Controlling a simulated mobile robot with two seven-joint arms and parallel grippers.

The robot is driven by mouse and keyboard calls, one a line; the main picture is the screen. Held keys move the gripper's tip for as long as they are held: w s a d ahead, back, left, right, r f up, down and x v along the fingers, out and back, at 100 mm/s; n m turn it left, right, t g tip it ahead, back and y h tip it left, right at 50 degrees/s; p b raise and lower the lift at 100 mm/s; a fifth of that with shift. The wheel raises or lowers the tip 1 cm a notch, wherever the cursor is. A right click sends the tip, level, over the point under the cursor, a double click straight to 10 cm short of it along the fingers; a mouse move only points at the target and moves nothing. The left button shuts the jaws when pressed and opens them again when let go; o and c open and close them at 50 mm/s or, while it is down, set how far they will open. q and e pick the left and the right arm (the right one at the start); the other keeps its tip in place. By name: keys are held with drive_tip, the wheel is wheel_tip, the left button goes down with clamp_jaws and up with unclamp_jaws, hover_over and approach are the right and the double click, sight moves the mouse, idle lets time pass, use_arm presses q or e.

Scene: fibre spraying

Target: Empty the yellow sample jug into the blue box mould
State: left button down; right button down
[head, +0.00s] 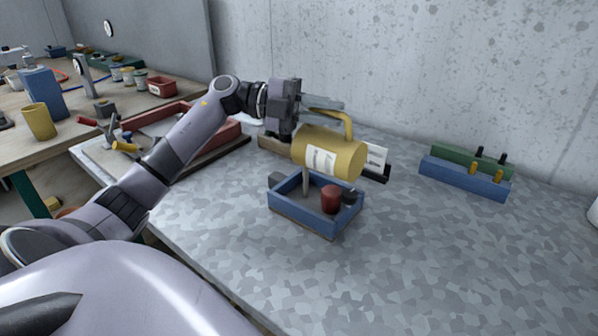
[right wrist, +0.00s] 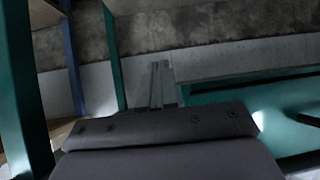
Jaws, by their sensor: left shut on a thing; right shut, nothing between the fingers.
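The yellow sample jug (head: 345,158), with a white label, lies tipped nearly on its side in the air in the head view. My left gripper (head: 322,104) is shut on its handle at the top. The blue box mould (head: 318,227) stands on the grey table below the jug. A dark red cylinder (head: 331,200) stands inside the mould. A thin grey upright shape (head: 306,184) runs from under the jug into the mould; I cannot tell whether it is pouring material. My right gripper (right wrist: 161,86) is shut and empty in the right wrist view.
A blue and green mould (head: 465,178) with black and yellow knobs stands at the right. A red-edged tray (head: 222,137) lies at the left behind my left arm. A white card (head: 376,158) stands behind the jug.

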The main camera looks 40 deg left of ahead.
sight(340, 118)
use_arm(q)
drive_tip(key=shift+s+a+r+n+t+h+b, duration=0.1)
drive_tip(key=shift+a+r+n+t+h+b, duration=0.15)
drive_tip(key=shift+a+h+b, duration=0.35)
drive_tip(key=shift+s+a+r+n+t+h+b, duration=0.15)
drive_tip(key=shift+a+n+t+h, duration=0.2)
drive_tip(key=shift+a, duration=0.45)
idle(0.5)
